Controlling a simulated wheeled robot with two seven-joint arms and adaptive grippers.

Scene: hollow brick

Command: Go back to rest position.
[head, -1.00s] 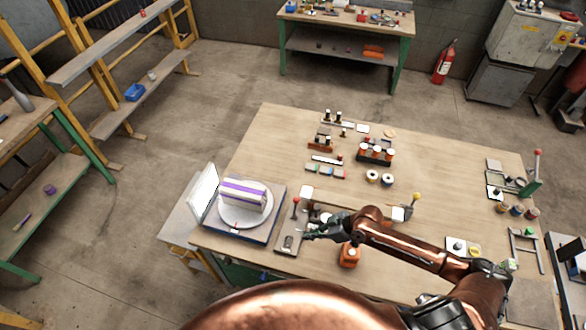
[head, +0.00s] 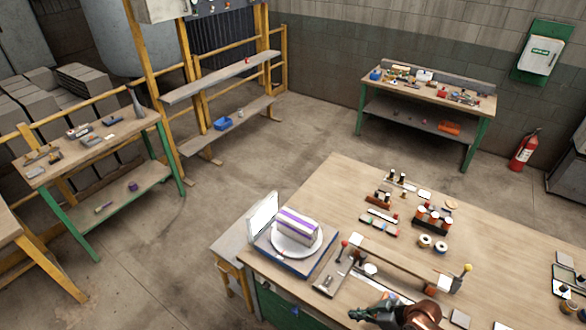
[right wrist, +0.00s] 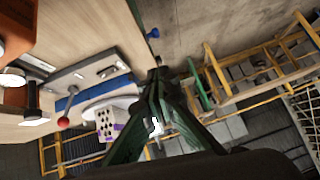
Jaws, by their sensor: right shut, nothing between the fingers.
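My right gripper (head: 358,313) is at the bottom edge of the head view, over the front part of the workbench, with part of my copper arm behind it. In the right wrist view its green fingers (right wrist: 157,80) meet at the tips, shut and empty. A pale hollow brick with purple stripes (head: 296,226) lies on a round white turntable (head: 281,247) on a blue-edged base, left of the gripper and apart from it. The brick's holed end (right wrist: 112,122) shows beside the fingers in the right wrist view. My left gripper is not in view.
The workbench (head: 480,240) holds a red-knobbed lever tool (head: 325,284) close to my right gripper, spools (head: 426,241) and a yellow-knobbed tool (head: 461,281). Open floor (head: 210,215) lies left of the bench. A green-legged table (head: 100,147) and yellow shelving stand beyond.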

